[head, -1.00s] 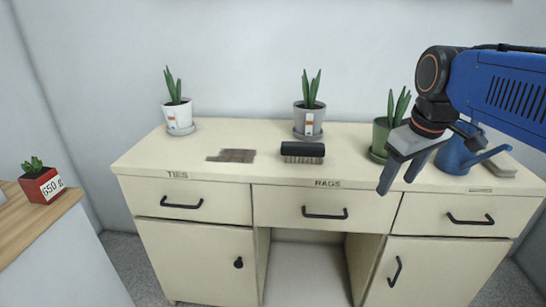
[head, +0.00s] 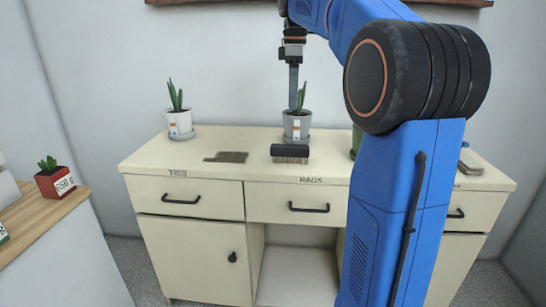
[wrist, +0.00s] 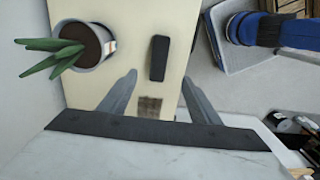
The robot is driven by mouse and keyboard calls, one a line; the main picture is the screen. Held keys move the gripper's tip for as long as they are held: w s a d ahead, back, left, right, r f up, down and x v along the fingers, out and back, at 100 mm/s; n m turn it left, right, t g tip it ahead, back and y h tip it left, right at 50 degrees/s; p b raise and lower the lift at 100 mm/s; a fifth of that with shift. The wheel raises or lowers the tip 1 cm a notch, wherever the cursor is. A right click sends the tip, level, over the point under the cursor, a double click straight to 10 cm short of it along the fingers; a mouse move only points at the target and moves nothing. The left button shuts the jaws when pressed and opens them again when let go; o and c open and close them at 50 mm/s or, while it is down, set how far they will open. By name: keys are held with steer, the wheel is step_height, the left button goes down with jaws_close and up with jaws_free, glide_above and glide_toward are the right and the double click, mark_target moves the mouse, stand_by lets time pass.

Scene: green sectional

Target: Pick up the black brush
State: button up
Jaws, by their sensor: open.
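The black brush (head: 289,151) lies on the cream desk top (head: 340,143), near the middle, with brown bristles showing below its black back. In the wrist view the brush (wrist: 159,58) shows from above, beyond the fingertips and roughly between them. My gripper (head: 293,80) is above the desk, higher than the brush and apart from it, pointing down. Its fingers (wrist: 160,90) are spread and empty in the wrist view. In the head view the fingers overlap in line.
A potted plant in a grey pot (head: 297,124) stands just behind the brush. A brown patch (head: 227,157) lies left of it, and another potted plant (head: 179,121) stands further left. My arm hides much of the desk's right side.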

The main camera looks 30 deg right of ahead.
mark_target(290, 146)
steer(key=f, duration=1.7)
steer(key=shift+w+a+f, duration=0.15)
steer(key=shift+w+a, duration=0.05)
steer(key=shift+w, duration=0.05)
steer(key=c, duration=1.2)
